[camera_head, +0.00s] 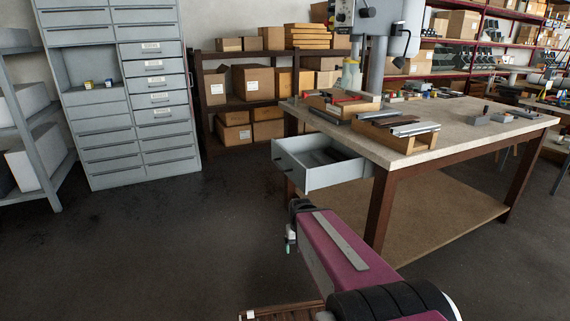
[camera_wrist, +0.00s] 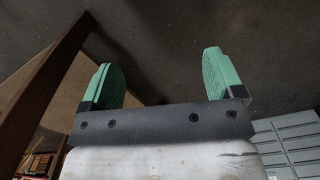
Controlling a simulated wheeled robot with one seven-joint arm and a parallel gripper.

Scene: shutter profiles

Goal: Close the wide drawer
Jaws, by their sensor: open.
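The wide drawer (camera_head: 335,175) is pale grey and hangs under the workbench's left end in the head view. It is pulled out to the left, with dark handles on its front and something dark inside. My gripper (camera_head: 291,238) is low in front of the drawer, nearer the camera and apart from it, partly hidden by my purple arm. In the wrist view my gripper (camera_wrist: 164,82) shows two green fingers spread wide, with nothing between them. I cannot make out the drawer in the wrist view.
The workbench (camera_head: 480,130) carries wooden trays, metal profiles and a drill press. A dark red bench leg (camera_head: 381,210) stands right of the drawer. A grey drawer cabinet (camera_head: 105,125) and a shelf of cardboard boxes (camera_head: 252,84) stand behind. The floor left of the drawer is clear.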

